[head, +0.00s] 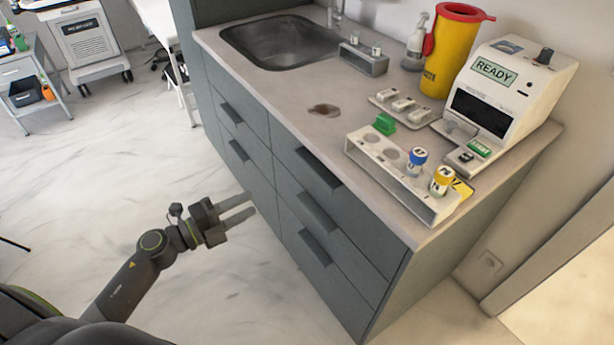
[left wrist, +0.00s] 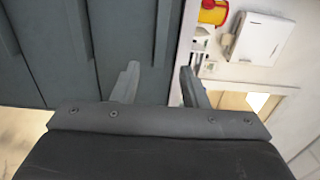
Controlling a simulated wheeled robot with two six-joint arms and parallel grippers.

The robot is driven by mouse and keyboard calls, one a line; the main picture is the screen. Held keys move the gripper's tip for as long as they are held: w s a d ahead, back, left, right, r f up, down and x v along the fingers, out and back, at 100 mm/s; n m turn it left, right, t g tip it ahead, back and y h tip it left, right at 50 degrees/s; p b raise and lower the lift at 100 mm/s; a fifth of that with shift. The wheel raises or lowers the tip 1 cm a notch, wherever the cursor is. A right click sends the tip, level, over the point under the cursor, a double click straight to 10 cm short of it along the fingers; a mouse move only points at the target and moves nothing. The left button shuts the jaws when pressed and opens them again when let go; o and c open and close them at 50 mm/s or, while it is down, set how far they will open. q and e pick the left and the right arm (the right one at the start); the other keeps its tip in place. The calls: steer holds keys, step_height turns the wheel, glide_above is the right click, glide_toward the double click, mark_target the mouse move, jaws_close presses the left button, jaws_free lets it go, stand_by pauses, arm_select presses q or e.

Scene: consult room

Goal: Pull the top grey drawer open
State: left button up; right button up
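The grey cabinet has two columns of drawers with dark bar handles. In the right column, the top grey drawer (head: 345,199) is closed, with its handle (head: 320,168) just below the counter edge. My left gripper (head: 245,207) is open and empty in front of the cabinet, left of and lower than that handle, apart from it. In the left wrist view, its two fingers (left wrist: 158,85) stand apart with nothing between them, and grey drawer fronts (left wrist: 108,40) show beyond. My right gripper is not in view.
The counter (head: 263,87) holds a sink (head: 280,42), a vial rack (head: 400,175), a white analyser (head: 511,88) and a yellow bin (head: 450,55). More closed drawers lie below and left. The pale floor (head: 100,170) left of the cabinet is clear.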

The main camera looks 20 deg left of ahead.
mark_target(312, 173)
arm_select(q)
steer(key=p+x, duration=0.2)
steer(key=x, duration=1.5)
steer(key=shift+w+d+r+p, duration=0.1)
steer(key=shift+w+d+p, duration=0.05)
steer(key=shift+p, duration=0.15)
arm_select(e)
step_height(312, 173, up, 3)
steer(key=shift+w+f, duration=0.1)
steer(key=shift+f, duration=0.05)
arm_select(q)
jaws_close()
